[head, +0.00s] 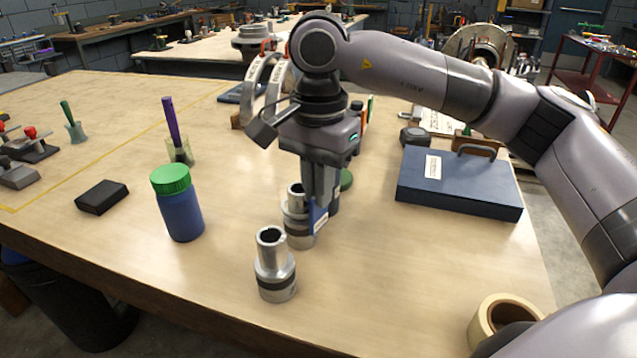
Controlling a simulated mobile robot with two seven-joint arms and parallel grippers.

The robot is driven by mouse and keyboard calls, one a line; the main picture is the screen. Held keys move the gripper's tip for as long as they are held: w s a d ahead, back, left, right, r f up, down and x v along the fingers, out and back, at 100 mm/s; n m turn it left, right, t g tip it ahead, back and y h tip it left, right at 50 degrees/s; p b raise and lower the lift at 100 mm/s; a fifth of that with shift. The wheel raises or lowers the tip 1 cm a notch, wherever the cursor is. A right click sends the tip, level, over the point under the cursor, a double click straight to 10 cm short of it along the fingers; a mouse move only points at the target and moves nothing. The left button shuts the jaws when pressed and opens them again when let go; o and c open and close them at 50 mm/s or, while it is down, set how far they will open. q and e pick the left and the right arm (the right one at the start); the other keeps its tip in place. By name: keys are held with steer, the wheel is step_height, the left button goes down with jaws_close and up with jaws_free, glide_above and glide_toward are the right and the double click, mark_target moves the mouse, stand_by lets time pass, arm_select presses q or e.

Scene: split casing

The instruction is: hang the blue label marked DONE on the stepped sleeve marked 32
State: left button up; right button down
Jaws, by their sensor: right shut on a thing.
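My right gripper (322,204) points down and is shut on a small blue label (319,220), held beside the rear stepped sleeve. That rear metal sleeve (297,226) stands upright on the table, partly hidden by the gripper and the label. I cannot tell whether the label touches it. A second stepped sleeve (274,270) stands upright and uncovered, nearer the table's front edge. Each has a narrow top, a wider base and a dark band. The numbers on the sleeves and the word on the label are too small to read. My left gripper is out of view.
A blue bottle with a green lid (177,203) and a black box (102,197) stand to the left. A dark blue case (458,184) lies to the right. A tape roll (501,317) is near the right front corner. The wooden table (385,275) is bare right of the sleeves.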

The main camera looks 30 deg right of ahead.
steer(key=shift+f, duration=0.35)
steer(key=c, duration=1.2)
jaws_free()
steer(key=shift+o, duration=0.2)
steer(key=shift+r+p, duration=2.7)
steer(key=shift+r, duration=1.35)
